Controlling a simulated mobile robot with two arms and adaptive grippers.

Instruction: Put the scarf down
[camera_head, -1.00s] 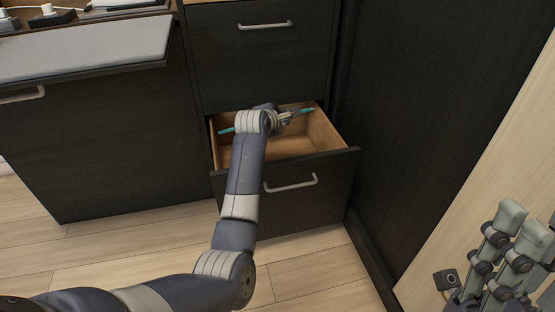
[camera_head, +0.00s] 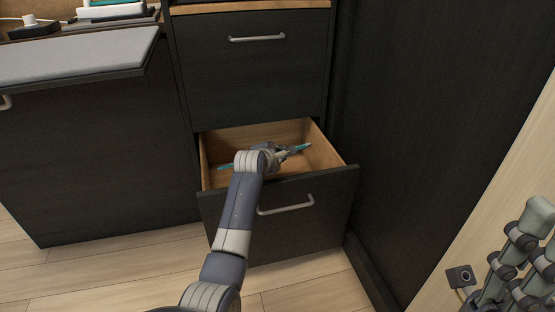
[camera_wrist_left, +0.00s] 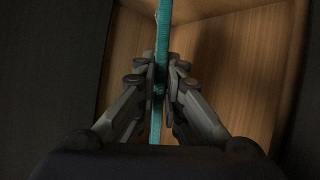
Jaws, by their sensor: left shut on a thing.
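The scarf (camera_head: 302,148) is a narrow teal strip in the head view, showing on both sides of my left gripper (camera_head: 281,157). In the left wrist view the scarf (camera_wrist_left: 163,35) runs lengthwise between the fingers. My left gripper (camera_wrist_left: 164,78) is shut on it, inside the open lower drawer (camera_head: 331,153). I cannot tell whether the scarf touches the drawer floor. My right gripper (camera_head: 530,260) is at the lower right of the head view, away from the drawer; whether it is open is unclear.
The drawer has wooden inner walls and a dark front with a handle (camera_head: 286,207). A closed drawer (camera_head: 250,70) is above it. A dark tall panel (camera_head: 420,110) stands close on the right.

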